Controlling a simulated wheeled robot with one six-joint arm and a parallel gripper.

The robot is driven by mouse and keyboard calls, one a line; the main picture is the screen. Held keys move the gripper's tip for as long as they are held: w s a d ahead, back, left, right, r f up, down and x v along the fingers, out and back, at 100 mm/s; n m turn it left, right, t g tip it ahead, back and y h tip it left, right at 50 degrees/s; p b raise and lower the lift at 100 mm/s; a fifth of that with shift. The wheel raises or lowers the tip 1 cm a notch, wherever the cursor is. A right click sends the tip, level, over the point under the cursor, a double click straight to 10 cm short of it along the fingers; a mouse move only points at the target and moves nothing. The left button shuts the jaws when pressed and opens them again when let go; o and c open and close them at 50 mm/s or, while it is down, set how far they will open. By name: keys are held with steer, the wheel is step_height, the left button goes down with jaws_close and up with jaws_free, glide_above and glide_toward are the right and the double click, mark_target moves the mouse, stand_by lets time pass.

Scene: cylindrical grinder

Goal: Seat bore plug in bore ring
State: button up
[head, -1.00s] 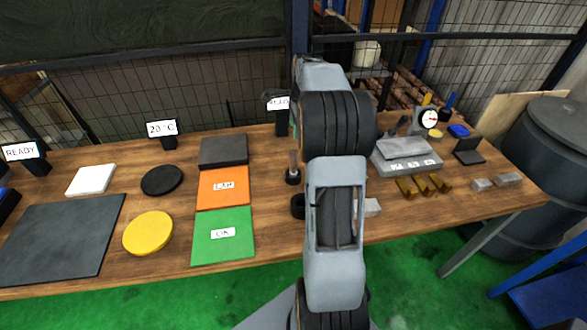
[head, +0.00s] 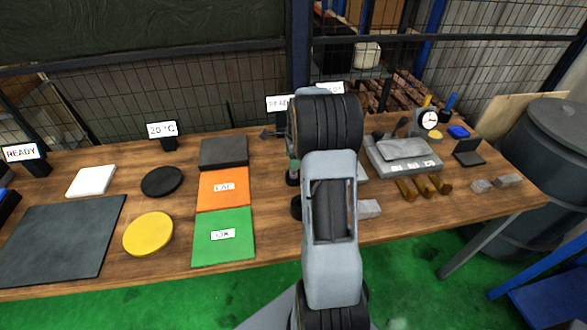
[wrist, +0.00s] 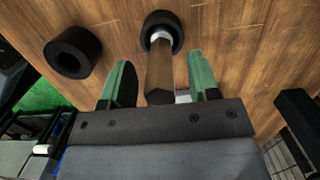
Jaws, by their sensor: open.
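The bore plug (wrist: 160,75), a grey-brown rod with a faceted end, stands between my gripper's fingers in the wrist view. Its far end meets a black ring (wrist: 151,23) on the wooden bench; I cannot tell how deep it sits. A second black ring (wrist: 72,52) lies apart on the bench to the left, with an open bore. My gripper (wrist: 158,62) is open, its green fingers on either side of the plug with gaps visible. In the head view the rings (head: 292,180) (head: 296,208) show left of my arm, which hides most of the gripper.
To the left are the green pad (head: 222,250), orange pad (head: 208,190), dark block (head: 223,152) and yellow disc (head: 148,234). To the right are a grey block (head: 402,155), brass pieces (head: 424,186) and a dial gauge (head: 429,120). A wire fence stands behind the bench.

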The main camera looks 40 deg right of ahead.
steer(key=shift+f, duration=0.25)
steer(key=shift+c, duration=0.2)
jaws_close()
